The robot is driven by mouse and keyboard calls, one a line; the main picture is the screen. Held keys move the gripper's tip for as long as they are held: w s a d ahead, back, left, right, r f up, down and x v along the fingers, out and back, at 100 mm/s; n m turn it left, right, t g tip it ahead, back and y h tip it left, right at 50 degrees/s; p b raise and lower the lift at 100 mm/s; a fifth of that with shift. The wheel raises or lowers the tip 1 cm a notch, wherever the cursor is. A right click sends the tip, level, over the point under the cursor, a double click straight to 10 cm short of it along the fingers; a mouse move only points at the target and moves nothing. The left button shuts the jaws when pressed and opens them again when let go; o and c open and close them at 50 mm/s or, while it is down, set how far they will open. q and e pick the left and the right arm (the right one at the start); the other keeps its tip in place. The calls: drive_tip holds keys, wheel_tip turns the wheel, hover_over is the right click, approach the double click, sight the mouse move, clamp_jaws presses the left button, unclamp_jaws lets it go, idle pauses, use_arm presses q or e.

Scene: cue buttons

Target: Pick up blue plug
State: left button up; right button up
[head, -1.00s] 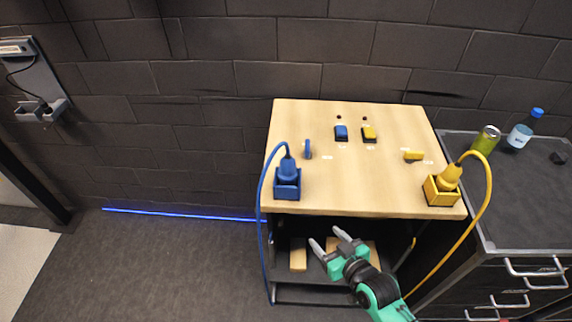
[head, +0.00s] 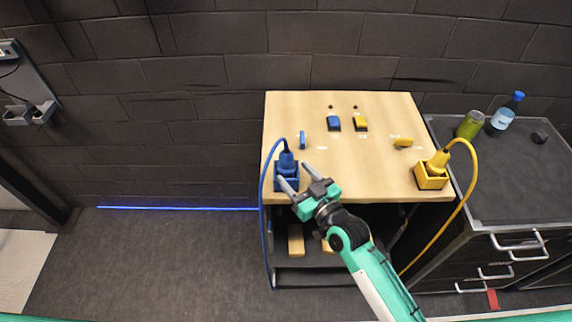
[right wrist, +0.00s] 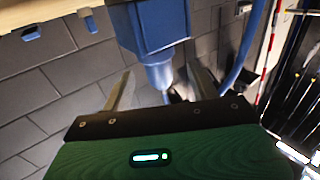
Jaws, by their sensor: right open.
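The blue plug (head: 286,160) stands upright in a blue square holder (head: 280,187) at the front left of the wooden table (head: 350,180). A blue cable loops from its top down past the table's left side. My right gripper (head: 296,175) is open and empty, its fingertips right by the holder and plug. In the right wrist view the blue plug (right wrist: 158,76) appears between the two fingers (right wrist: 160,88), with the blue holder (right wrist: 155,25) beyond. Whether a finger touches the plug cannot be told. My left gripper is not in view.
A yellow plug (head: 438,160) stands in a yellow holder (head: 431,179) at the table's front right. Blue (head: 333,123) and yellow (head: 360,123) buttons sit at the back. A dark cabinet (head: 480,190) with a can and bottle adjoins on the right.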

sight(290, 166)
drive_tip(key=shift+w+a+r+p, duration=0.15)
drive_tip(key=shift+w+r+p, duration=0.1)
drive_tip(key=shift+w+p, duration=0.1)
drive_tip(key=p+x, duration=0.1)
drive_tip(key=x, duration=0.2)
drive_tip(key=shift+w+r+p, duration=0.1)
drive_tip(key=shift+w+p, duration=0.1)
drive_tip(key=shift+p, duration=0.2)
drive_tip(key=shift+w+a, duration=0.25)
drive_tip(key=shift+w, duration=0.2)
clamp_jaws()
